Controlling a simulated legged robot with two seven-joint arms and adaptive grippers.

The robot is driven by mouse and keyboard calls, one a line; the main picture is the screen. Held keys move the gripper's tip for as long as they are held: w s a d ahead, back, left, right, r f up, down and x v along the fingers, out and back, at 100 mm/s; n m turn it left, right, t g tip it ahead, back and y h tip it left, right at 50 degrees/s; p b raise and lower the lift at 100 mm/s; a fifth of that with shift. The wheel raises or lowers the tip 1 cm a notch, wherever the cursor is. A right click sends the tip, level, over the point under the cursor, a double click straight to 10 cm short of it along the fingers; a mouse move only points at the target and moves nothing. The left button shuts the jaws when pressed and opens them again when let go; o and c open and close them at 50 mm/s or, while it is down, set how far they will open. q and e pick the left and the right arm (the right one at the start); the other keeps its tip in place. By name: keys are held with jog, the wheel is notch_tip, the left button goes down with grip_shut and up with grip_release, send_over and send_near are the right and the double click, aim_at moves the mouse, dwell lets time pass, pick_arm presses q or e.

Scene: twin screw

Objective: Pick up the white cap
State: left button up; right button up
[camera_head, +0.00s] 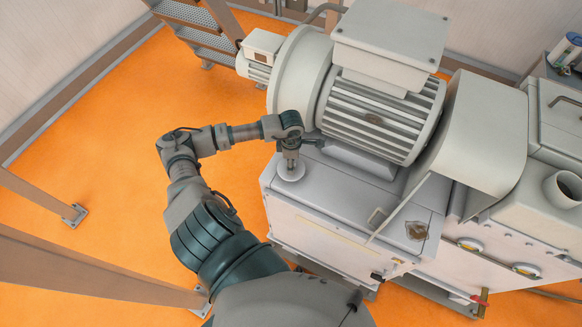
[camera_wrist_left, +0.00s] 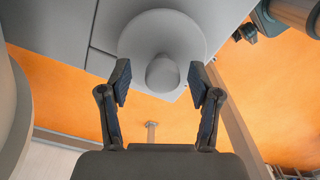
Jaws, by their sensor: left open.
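The white cap (camera_head: 290,169) is a round disc on top of the grey machine base, at its left corner in the head view. In the left wrist view the cap (camera_wrist_left: 160,32) is a pale disc with a rounded knob (camera_wrist_left: 162,71) at its centre. My left gripper (camera_head: 290,160) is directly above the cap in the head view and partly hides it. In the left wrist view my left gripper (camera_wrist_left: 160,84) is open, with one finger on each side of the knob. Clear gaps show between the fingers and the knob. My right gripper is not in view.
A large grey motor (camera_head: 380,115) with cooling fins stands behind and right of the cap. The machine base (camera_head: 335,205) has a flat top with free room beside the cap. Metal steps (camera_head: 190,30) and a brown rail (camera_head: 90,265) stand on the orange floor.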

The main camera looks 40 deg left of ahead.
pick_arm(q)
jog(key=shift+f, duration=0.6)
jog(key=shift+c, duration=0.2)
jog(key=shift+d+r, duration=0.1)
jog(key=shift+d, duration=0.05)
grip_shut()
